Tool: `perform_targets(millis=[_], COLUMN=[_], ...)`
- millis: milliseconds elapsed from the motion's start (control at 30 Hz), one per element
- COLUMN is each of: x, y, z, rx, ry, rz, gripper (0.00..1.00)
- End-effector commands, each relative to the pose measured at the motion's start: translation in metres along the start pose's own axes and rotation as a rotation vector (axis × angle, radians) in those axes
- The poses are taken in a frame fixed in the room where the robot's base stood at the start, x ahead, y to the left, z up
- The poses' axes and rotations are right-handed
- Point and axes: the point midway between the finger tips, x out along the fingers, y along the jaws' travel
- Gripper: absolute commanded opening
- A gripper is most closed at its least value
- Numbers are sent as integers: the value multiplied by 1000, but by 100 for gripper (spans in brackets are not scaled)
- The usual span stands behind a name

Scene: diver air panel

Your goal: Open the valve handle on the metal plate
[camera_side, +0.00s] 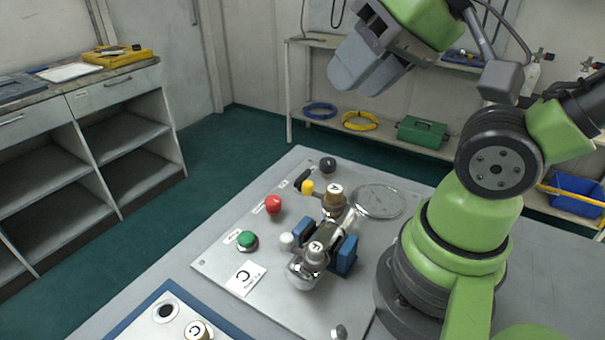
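A grey metal plate (222,258) lies on the table. On it is a metal valve assembly with two lettered round caps, a brass-sided upper one (334,200) and a lower one (316,254). Blue blocks (345,256) sit on both sides of it. A small yellow knob (307,187) is beside the upper cap, and a white knob (287,240) is beside the lower one. I cannot tell which part is the valve handle or how it is turned. My gripper (360,72) is high above and behind the plate, touching nothing; its finger gap is unclear.
The plate also has a red button (273,204), a green button (247,240), a black knob (327,164) and a round gauge (378,201). A blue-edged panel (146,306) lies at the front. Shelves with hoses and a green box (421,131) stand behind.

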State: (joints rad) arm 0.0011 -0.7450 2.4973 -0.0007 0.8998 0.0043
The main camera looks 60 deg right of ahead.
Motion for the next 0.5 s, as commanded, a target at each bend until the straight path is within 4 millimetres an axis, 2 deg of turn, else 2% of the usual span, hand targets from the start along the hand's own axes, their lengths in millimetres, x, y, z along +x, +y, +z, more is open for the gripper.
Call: perform_targets(millis=[167, 267, 500], x=[12, 29, 92], y=[3, 11, 50], z=[-20, -42, -90], rx=[116, 255, 628], ry=[-42, -82, -162], rz=[62, 134, 334], gripper=[40, 40, 40])
